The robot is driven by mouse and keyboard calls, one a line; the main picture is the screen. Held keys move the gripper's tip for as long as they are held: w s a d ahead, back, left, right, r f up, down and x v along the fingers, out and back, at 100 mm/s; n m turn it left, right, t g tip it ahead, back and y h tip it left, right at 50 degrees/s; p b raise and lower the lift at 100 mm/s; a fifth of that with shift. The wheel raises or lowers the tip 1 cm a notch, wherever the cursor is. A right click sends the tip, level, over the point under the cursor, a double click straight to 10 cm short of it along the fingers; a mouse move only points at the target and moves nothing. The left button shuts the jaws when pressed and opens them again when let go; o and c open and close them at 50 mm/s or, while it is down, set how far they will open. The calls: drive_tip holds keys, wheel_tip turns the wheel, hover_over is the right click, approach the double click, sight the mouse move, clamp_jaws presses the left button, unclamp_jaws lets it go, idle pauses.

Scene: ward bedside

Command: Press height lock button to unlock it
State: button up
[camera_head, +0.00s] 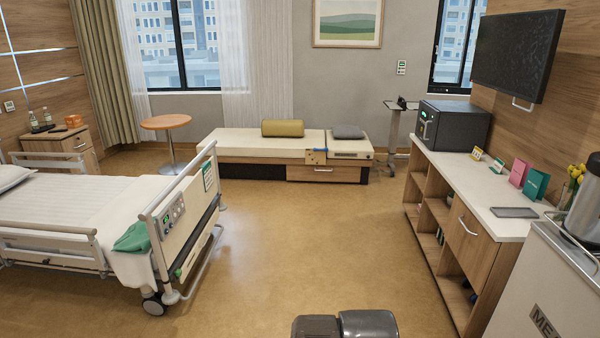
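No button marked as a height lock can be read at this distance. The bed (75,208) stands at the left, with a control panel (172,215) of small buttons on its footboard. A wheeled stand with a small top (398,106) is at the back right, with a small dark item on it. I cannot tell which of these carries the height lock button, or whether it is locked. My gripper is not in view; only dark grey rounded parts of my own arm show at the bottom edge.
Open floor (300,240) lies between the bed and the right-hand cabinet (475,235). A low bench (240,143) stands along the back wall. A round table (166,122) is behind the bed. A metal cart (545,285) stands at the right front. A green cloth (133,237) hangs at the bed's foot.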

drive_tip(key=shift+w, duration=0.1)
clamp_jaws()
idle(0.8)
idle(0.5)
